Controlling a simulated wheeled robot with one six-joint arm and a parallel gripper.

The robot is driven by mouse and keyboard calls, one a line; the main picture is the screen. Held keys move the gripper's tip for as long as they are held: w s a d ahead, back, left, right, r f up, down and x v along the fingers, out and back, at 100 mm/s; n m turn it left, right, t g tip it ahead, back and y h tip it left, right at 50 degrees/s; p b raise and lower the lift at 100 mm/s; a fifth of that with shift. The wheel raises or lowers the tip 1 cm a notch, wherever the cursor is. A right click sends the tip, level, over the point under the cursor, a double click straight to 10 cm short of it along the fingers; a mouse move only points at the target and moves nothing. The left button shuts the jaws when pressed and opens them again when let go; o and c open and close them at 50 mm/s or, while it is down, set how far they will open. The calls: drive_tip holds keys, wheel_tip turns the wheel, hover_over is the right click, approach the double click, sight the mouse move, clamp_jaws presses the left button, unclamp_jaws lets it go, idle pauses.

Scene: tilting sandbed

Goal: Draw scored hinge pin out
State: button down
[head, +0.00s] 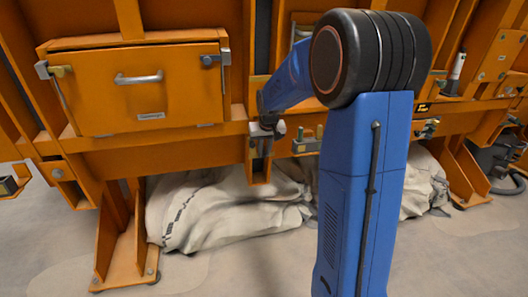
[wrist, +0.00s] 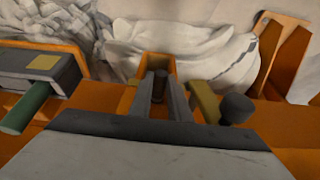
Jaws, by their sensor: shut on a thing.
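My gripper (head: 264,138) is at the front of the orange frame, to the right of and below the hatch (head: 145,88). The pin is over or in front of an open orange pocket (wrist: 158,64), which also shows below the gripper in the head view (head: 259,173). I cannot tell whether the pin's lower end is inside the pocket. Score marks are too small to see. Grey hinge or latch fittings sit at the hatch's upper left (head: 55,71) and upper right (head: 212,60).
A grey block with green pegs (head: 307,140) stands close right of the gripper; it is at left in the wrist view (wrist: 40,75). Pale cloth (head: 225,208) lies below.

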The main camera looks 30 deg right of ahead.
drive_tip(key=shift+s+a+f, duration=0.15)
drive_tip(key=shift+s+a, duration=0.05)
drive_tip(key=shift+s, duration=0.45)
drive_tip(key=shift+s+a+f, duration=0.1)
drive_tip(key=shift+s+a, duration=0.1)
drive_tip(key=shift+s, duration=0.45)
drive_tip(key=shift+s, duration=0.1)
drive_tip(key=shift+s+a+f, duration=0.15)
drive_tip(key=shift+s+a, duration=0.05)
drive_tip(key=shift+s, duration=0.5)
drive_tip(key=shift+s+a+f, duration=0.1)
drive_tip(key=shift+s+a, duration=0.1)
drive_tip(key=shift+s, duration=0.45)
drive_tip(key=shift+s, duration=0.1)
drive_tip(key=shift+s+a+f, duration=0.15)
drive_tip(key=shift+s+a, duration=0.05)
drive_tip(key=shift+s, duration=0.45)
drive_tip(key=shift+s+a+f, duration=0.1)
drive_tip(key=shift+s+a, duration=0.1)
drive_tip(key=shift+s, duration=0.45)
drive_tip(key=shift+s+a+f, duration=0.15)
drive_tip(key=shift+s+a, duration=0.05)
drive_tip(key=shift+s, duration=0.55)
drive_tip(key=shift+s+a+f, duration=0.1)
drive_tip(key=shift+s+a, duration=0.1)
drive_tip(key=shift+s, duration=0.5)
